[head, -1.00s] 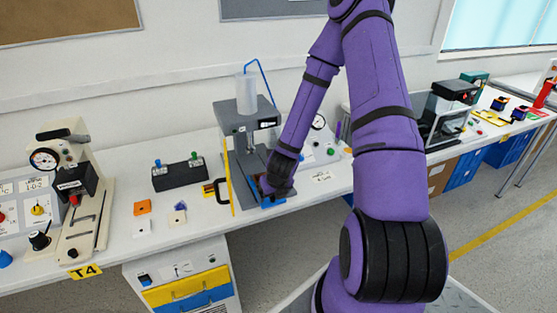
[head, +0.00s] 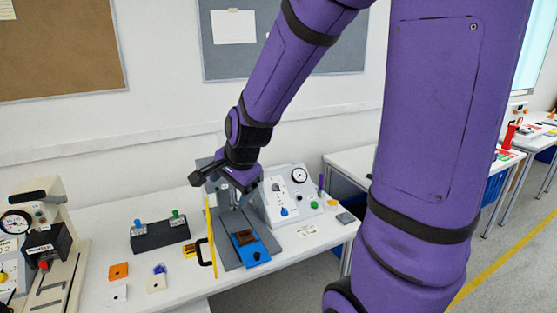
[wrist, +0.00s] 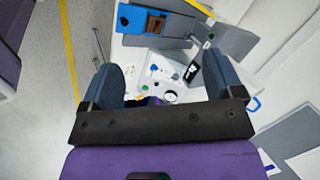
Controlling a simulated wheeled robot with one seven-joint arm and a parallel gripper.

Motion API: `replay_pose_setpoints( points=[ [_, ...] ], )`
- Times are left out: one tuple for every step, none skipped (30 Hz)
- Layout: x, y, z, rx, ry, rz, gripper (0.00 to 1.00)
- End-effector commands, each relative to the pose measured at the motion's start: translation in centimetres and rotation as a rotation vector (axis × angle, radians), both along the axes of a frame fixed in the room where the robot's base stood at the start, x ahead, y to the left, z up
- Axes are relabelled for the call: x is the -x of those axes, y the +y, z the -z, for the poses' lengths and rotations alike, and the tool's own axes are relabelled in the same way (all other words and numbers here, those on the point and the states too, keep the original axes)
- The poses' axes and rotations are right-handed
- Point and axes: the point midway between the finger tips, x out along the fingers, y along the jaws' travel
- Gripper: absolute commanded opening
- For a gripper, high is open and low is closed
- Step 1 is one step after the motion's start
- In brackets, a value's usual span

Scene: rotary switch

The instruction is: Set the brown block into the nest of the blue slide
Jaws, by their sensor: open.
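The brown block (head: 244,237) rests on the rear part of the blue slide (head: 263,256), at the nest. It looks level, but how deep it sits is too small to tell. In the wrist view, the brown block (wrist: 155,24) and the blue slide (wrist: 131,17) show near the top edge. My gripper (wrist: 164,82) is open, with nothing between its two wide-apart fingers. In the head view, it is raised above and behind the slide, apart from the block, and its fingertips are hard to make out.
The slide lies on a grey press base, with a yellow upright strip (head: 211,250) and a black handle at its left. A gauge panel (head: 290,195) stands behind right. A black button box (head: 160,234) and small orange and white blocks lie left.

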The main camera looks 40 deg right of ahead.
Motion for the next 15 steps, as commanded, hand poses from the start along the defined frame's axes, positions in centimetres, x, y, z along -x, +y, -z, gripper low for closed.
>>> replay_pose_setpoints(
  points=[
    [1.0, 0.6, -1.7, 0.045, -0.010, -0.087, 0.86],
    [1.7, 0.9, -2.5, 0.070, -0.011, -0.139, 0.86],
    [2.5, 1.2, -3.5, 0.106, -0.012, -0.209, 0.86],
    [3.2, 1.4, -4.2, 0.132, -0.013, -0.262, 0.86],
    [3.9, 1.6, -4.9, 0.158, -0.014, -0.313, 0.86],
    [4.9, 1.9, -5.9, 0.193, -0.014, -0.382, 0.86],
    [5.7, 2.1, -6.5, 0.218, -0.015, -0.432, 0.86],
    [6.5, 2.2, -7.2, 0.244, -0.015, -0.483, 0.86],
    [7.5, 2.4, -8.0, 0.279, -0.016, -0.549, 0.86],
    [8.3, 2.6, -8.6, 0.304, -0.017, -0.599, 0.86],
    [9.2, 2.6, -9.2, 0.330, -0.017, -0.649, 0.86],
    [10.3, 2.8, -10.0, 0.363, -0.018, -0.713, 0.86],
    [11.2, 2.8, -10.5, 0.388, -0.018, -0.762, 0.86],
    [12.0, 2.8, -11.0, 0.412, -0.019, -0.808, 0.86],
    [13.1, 2.9, -11.5, 0.441, -0.019, -0.867, 0.86]
  ],
)
